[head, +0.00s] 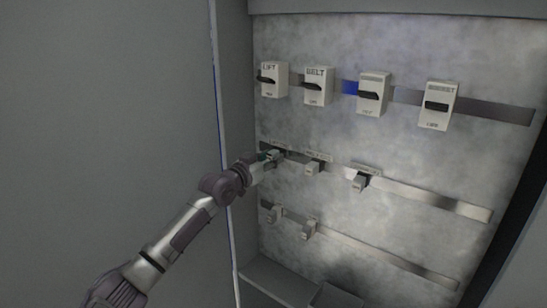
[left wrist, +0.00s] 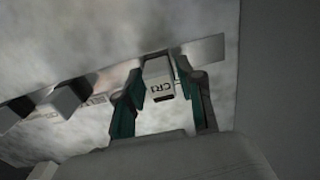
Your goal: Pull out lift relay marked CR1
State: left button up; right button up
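The relay marked CR1 (left wrist: 159,78) is a small pale block on a metal rail, and its lettering shows upside down in the left wrist view. My left gripper (left wrist: 158,88) has one green-padded finger on each side of it. Narrow gaps seem to show beside the relay, so the fingers look open around it. In the head view the left gripper (head: 264,158) is at the left end of the middle rail, with the relay (head: 273,155) at its tips, partly hidden. My right gripper is not in view.
Two more relays (head: 313,166) (head: 360,182) sit to the right on the middle rail (head: 430,198). Several switches, including LIFT (head: 273,80) and BELT (head: 318,86), are above. The cabinet's side wall (head: 238,130) is close at left.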

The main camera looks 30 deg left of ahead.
aim_at(269, 158)
pick_arm(q)
grip_shut()
jog(key=shift+s, duration=0.1)
jog(key=shift+s+f, duration=0.1)
jog(key=shift+s+a+p, duration=0.1)
jog(key=shift+s+p, duration=0.45)
jog(key=shift+s, duration=0.75)
jog(key=shift+s+a+p, duration=0.15)
jog(key=shift+s+p, duration=0.6)
jog(key=shift+s, duration=0.8)
